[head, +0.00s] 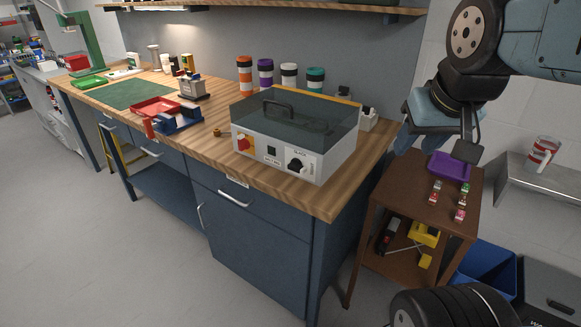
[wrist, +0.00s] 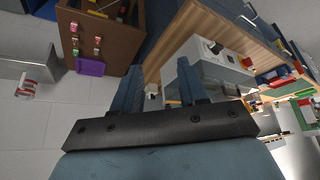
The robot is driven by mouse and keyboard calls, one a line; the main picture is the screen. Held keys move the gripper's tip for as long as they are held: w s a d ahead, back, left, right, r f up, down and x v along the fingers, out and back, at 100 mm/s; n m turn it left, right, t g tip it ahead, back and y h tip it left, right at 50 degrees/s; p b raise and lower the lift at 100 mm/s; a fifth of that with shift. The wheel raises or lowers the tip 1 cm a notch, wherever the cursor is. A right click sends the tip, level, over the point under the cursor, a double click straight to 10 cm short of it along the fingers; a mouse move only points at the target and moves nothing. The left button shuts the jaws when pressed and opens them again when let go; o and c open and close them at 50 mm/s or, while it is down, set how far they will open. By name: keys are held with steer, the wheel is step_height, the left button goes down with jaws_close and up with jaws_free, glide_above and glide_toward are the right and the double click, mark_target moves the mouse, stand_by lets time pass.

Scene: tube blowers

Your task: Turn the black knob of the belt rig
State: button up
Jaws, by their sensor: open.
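The belt rig (head: 330,163) is a white box with a dark clear lid and a black handle, on the right end of the wooden workbench. Its black knob (head: 297,165) is on the front panel, right of a small black switch and a red switch. In the wrist view the rig (wrist: 212,68) lies beyond the right finger, and the knob (wrist: 217,48) shows small near its top. My gripper (head: 434,146) hangs right of the rig, apart from it and above the brown side table. In the wrist view its fingers (wrist: 158,88) are spread and empty.
The workbench (head: 218,150) also holds a blue vise, a red tray and several coloured-lid jars behind the rig. A brown side table (head: 400,195) with a purple tray stands right of the bench. A blue bin (head: 484,268) is beside it. The floor in front is clear.

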steer(key=w+a+f+n+g+h, duration=0.1)
steer(key=w+a+f+g+h, duration=0.1)
steer(key=w+f+g+h, duration=0.4)
steer(key=n+t+h, duration=0.5)
steer(key=n+t, duration=0.4)
steer(key=t, duration=0.6)
glide_toward(295, 171)
steer(key=x, duration=0.8)
steer(key=shift+w+d+r, duration=0.1)
steer(key=shift+w, duration=0.15)
steer(key=shift+c, duration=0.2)
jaws_close()
